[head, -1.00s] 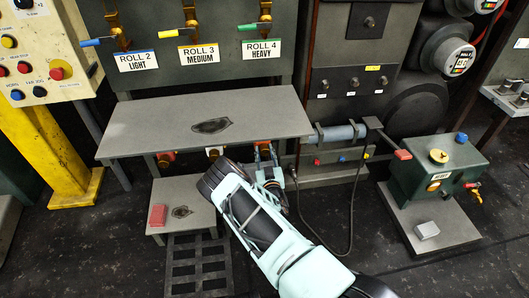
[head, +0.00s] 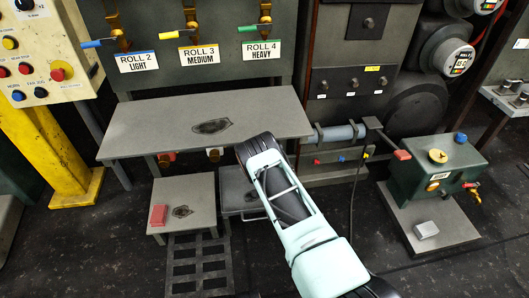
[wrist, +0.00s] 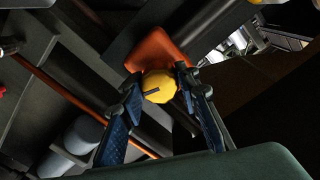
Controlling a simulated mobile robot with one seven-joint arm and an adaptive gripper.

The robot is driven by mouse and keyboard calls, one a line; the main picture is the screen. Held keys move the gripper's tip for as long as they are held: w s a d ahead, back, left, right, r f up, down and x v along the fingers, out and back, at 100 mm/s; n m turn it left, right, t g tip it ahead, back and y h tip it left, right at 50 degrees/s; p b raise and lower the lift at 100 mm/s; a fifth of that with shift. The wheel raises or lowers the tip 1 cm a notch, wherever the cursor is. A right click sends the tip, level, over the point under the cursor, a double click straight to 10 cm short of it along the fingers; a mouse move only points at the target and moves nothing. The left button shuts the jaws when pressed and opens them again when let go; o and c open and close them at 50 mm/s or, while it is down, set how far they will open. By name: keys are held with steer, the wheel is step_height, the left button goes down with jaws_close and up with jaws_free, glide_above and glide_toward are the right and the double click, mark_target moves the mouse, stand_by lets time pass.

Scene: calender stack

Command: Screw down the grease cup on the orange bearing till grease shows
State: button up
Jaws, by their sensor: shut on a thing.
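The yellow grease cup (wrist: 160,86) shows in the wrist view as a rounded cap with a dark line on its face. It sits against the orange bearing (wrist: 160,51), which lies just beyond it. My gripper (wrist: 158,78) is shut on the cup, with one blue-padded finger on each side. In the head view my arm reaches to the front edge of the grey table and hides the gripper, the cup and the bearing held there. No grease can be made out around the cup.
The grey table (head: 134,129) overhangs the work spot. A low grey stand (head: 196,190) with a red block (head: 158,215) is at left. The green box (head: 452,167) stands at right. An orange rod (wrist: 57,86) crosses the wrist view.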

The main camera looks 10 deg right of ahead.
steer(key=shift+m, duration=0.3)
steer(key=o, duration=1.2)
steer(key=shift+c, duration=0.2)
steer(key=shift+s, duration=0.1)
steer(key=s, duration=1.2)
steer(key=shift+r, duration=0.15)
